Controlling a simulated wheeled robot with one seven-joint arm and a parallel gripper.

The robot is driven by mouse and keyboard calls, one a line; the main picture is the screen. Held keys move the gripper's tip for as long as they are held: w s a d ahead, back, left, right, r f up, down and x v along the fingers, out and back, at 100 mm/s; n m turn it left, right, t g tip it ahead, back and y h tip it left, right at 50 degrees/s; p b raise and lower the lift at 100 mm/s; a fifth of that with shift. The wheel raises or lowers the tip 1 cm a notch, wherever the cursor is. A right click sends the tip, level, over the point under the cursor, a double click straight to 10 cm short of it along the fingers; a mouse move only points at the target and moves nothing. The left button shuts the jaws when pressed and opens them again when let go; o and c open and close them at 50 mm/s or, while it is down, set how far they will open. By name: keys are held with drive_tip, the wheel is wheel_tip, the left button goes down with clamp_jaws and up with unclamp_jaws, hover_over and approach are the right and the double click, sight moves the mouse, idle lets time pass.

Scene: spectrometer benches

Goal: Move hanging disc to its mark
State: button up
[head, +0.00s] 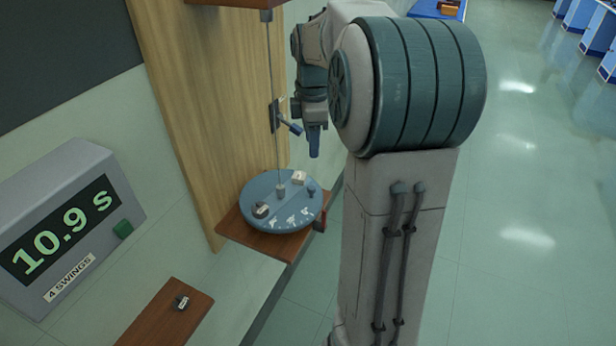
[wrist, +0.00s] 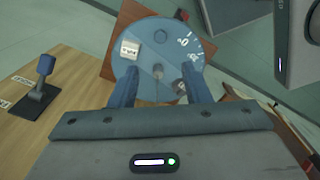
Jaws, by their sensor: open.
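The hanging disc (head: 262,190) is a round blue-grey plate on a thin vertical rod, above a small brown wooden shelf (head: 232,230). White markings show on its front right part, and a white block, a dark-and-white block and a small dark knob sit on top. In the wrist view the disc (wrist: 141,62) lies beyond my open blue fingers, its central hub (wrist: 158,75) between them in the picture. My gripper (head: 314,152) is above the disc's right side, apart from it, with nothing held.
A blue-handled lever (head: 291,127) is on the wooden back panel (head: 200,90) near the rod; it also shows in the wrist view (wrist: 45,66). A grey timer (head: 75,225) reads 10.9 s, "4 SWINGS". A lower shelf (head: 165,318) holds a small labelled item. Open floor lies right.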

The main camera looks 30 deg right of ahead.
sight(311, 188)
wheel_tip(311, 188, down, 14)
drive_tip(key=shift+s+r+p, duration=0.1)
drive_tip(key=shift+r+p, duration=0.1)
drive_tip(key=shift+p, duration=0.3)
drive_tip(key=shift+c, duration=0.3)
clamp_jaws()
drive_tip(key=shift+a, duration=0.1)
